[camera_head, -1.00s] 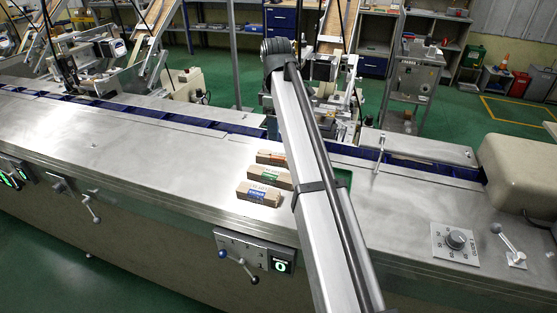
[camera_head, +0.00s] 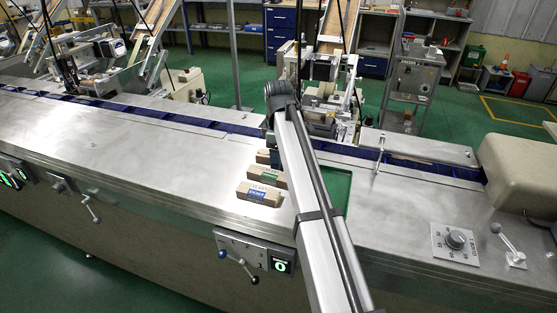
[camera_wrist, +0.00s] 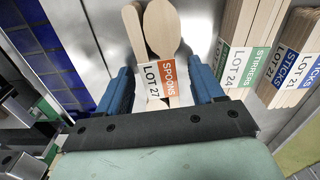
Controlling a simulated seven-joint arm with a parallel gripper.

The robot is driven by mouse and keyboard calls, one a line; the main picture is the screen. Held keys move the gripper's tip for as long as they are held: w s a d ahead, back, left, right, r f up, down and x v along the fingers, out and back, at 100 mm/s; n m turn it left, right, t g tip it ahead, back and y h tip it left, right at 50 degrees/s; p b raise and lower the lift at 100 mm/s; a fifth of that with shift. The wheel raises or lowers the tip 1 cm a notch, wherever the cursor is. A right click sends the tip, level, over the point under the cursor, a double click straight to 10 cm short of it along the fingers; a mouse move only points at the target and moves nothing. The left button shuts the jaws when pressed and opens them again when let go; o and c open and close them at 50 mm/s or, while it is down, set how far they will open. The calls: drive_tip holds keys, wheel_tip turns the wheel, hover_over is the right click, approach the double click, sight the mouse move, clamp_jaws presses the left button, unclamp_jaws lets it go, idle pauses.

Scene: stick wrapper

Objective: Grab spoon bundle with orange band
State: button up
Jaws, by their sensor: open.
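The spoon bundle with the orange band (camera_wrist: 160,35) lies on the metal counter in the wrist view. Its band reads SPOONS, next to a white LOT 27 label. My gripper (camera_wrist: 163,80) is open, with one blue finger on each side of the banded part. Whether the fingers touch the bundle, I cannot tell. In the head view only the left end of this bundle (camera_head: 263,156) shows; my arm hides its band and my gripper.
The green-banded stirrer bundle (camera_wrist: 245,50) lies just right of the spoons, and the blue-banded sticks bundle (camera_wrist: 292,65) beyond it. A green recess (camera_head: 337,187) lies right of my arm. The counter's left side (camera_head: 130,150) is clear.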

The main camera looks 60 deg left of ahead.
drive_tip(key=c, duration=1.2)
